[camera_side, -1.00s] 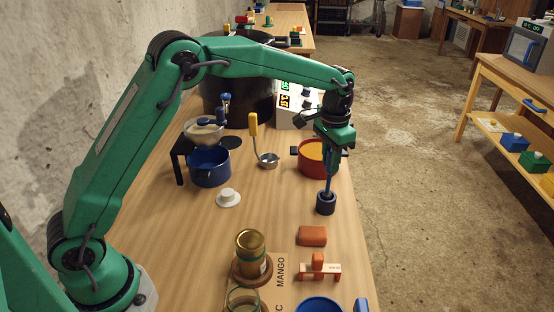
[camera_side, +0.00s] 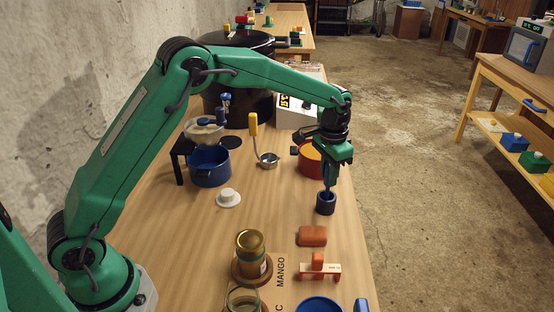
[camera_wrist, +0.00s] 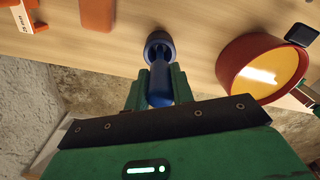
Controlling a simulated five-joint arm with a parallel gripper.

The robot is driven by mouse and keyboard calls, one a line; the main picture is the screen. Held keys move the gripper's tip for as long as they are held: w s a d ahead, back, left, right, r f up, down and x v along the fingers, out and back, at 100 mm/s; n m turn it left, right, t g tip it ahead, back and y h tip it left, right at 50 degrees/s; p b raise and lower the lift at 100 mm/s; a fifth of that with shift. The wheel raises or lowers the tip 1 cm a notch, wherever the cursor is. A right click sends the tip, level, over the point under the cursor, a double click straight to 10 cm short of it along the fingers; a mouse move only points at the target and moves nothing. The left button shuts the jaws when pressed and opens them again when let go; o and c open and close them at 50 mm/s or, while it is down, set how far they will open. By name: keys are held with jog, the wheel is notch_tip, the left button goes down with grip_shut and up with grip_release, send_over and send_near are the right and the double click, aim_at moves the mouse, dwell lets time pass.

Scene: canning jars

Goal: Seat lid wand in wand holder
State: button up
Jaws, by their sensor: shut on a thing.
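The lid wand (camera_side: 327,181) is a slim blue stick held upright below my gripper (camera_side: 328,168). It also shows in the wrist view (camera_wrist: 159,88), between the two green fingers of my gripper (camera_wrist: 160,82). My gripper is shut on it. The wand holder (camera_side: 326,205) is a small dark navy cup standing on the table near its right edge. The wand's lower end is at the holder's mouth and seems to be inside it. In the wrist view the holder (camera_wrist: 158,38) surrounds the wand's far end. How deep the wand sits is hidden.
A red pot (camera_side: 308,160) stands just behind my gripper. A blue pot (camera_side: 209,168), a white knobbed disc (camera_side: 228,198) and a gold-lidded jar (camera_side: 250,241) are to the left.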

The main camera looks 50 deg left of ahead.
jog(key=o, duration=1)
notch_tip(320, 180, up, 11)
jog(key=shift+s+r, duration=0.1)
jog(key=shift+r, duration=0.55)
jog(key=shift+s, duration=0.1)
